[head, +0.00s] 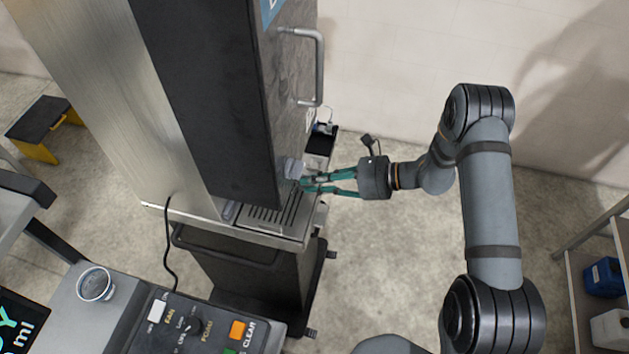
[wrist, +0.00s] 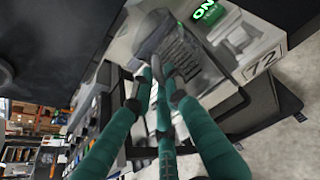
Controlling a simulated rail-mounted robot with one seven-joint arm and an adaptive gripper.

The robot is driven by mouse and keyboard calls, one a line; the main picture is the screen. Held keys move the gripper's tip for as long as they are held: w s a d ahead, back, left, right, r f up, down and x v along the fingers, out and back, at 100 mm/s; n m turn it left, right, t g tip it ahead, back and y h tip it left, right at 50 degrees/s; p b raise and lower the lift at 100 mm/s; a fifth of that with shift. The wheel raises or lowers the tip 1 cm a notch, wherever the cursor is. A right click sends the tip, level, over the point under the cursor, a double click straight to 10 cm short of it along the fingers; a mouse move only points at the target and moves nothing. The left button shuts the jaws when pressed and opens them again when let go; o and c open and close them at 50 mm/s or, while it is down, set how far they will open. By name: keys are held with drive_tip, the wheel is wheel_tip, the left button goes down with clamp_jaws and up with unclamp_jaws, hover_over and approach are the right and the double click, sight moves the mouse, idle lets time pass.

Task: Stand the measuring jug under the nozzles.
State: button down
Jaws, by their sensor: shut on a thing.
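The dispenser (head: 225,100) has a tall black front with a handle, and a slotted drip tray (head: 262,217) below it. My gripper (head: 304,184), with teal fingers, reaches in from the right at the tray's far end, below the black front's lower edge. It is shut on a small, pale grey, see-through thing (head: 293,168), apparently the measuring jug, mostly hidden by the black front. In the wrist view the fingers (wrist: 165,78) close together by a grey, see-through shape (wrist: 152,36) over the slotted tray. The nozzles are hidden, and I cannot tell whether the jug is upright or touches the tray.
A console (head: 190,325) with knobs and buttons stands in front at the left, with a round cup (head: 95,283) on it. A shelf (head: 575,285) with a blue container (head: 604,277) is at the right. A black-and-yellow step stool (head: 45,125) stands far left. The floor right of the dispenser is clear.

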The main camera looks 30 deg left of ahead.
drive_tip(key=shift+f+b, duration=0.35)
drive_tip(key=c, duration=1.7)
unclamp_jaws()
drive_tip(key=shift+c, duration=0.2)
drive_tip(key=shift+o, duration=0.5)
drive_tip(key=v, duration=1.2)
drive_tip(key=x, duration=1.2)
drive_tip(key=shift+r+p, duration=0.4)
